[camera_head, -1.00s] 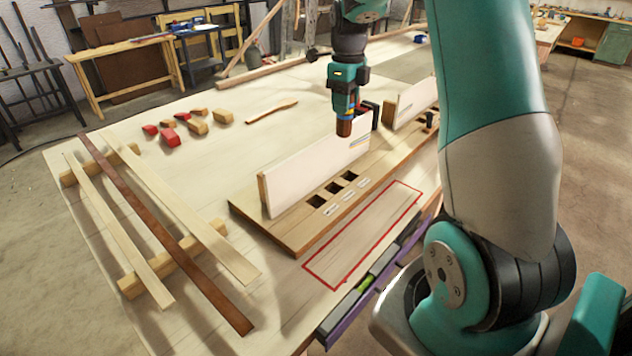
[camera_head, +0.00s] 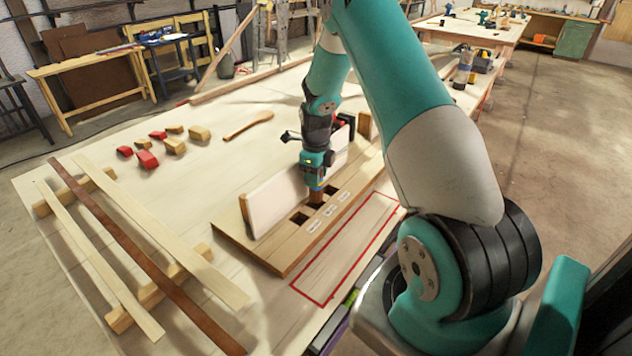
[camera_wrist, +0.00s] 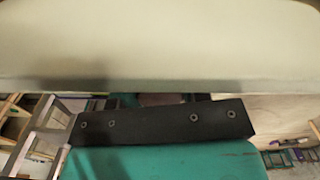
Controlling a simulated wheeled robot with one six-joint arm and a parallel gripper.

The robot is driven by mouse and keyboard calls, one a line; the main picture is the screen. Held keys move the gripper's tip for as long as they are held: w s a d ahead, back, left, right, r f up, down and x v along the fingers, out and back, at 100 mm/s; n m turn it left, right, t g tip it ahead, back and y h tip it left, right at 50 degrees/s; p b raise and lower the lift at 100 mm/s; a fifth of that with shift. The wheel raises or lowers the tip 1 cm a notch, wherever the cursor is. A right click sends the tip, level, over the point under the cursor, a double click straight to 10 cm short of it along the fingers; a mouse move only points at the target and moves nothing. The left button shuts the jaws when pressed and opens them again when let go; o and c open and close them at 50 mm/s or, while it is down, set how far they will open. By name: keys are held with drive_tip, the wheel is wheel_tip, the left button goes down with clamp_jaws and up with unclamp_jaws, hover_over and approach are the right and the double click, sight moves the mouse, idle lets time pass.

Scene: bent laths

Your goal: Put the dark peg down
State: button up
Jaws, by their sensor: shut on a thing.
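The dark peg (camera_head: 316,197) is a short brown block pointing down from my gripper (camera_head: 315,186), which is shut on it. The wooden board (camera_head: 276,262) beneath has a row of square dark holes (camera_head: 300,218) with small white labels in front. The peg is at the middle of the row; I cannot tell whether its lower end is inside a hole or just above it. In the wrist view the peg and fingertips cannot be made out; a pale surface fills the top.
An upright pale panel (camera_head: 270,205) stands on the board just behind the holes. A red outlined rectangle (camera_head: 321,303) lies in front. Laths, one dark brown (camera_head: 130,243), rest on supports at left. Several red and wooden blocks (camera_head: 147,159) lie behind.

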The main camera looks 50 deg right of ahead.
sight(315, 194)
wheel_tip(315, 194, down, 3)
drive_tip(key=shift+f+p, duration=0.15)
drive_tip(key=shift+p, duration=0.2)
drive_tip(key=o, duration=1)
drive_tip(key=shift+o, duration=0.2)
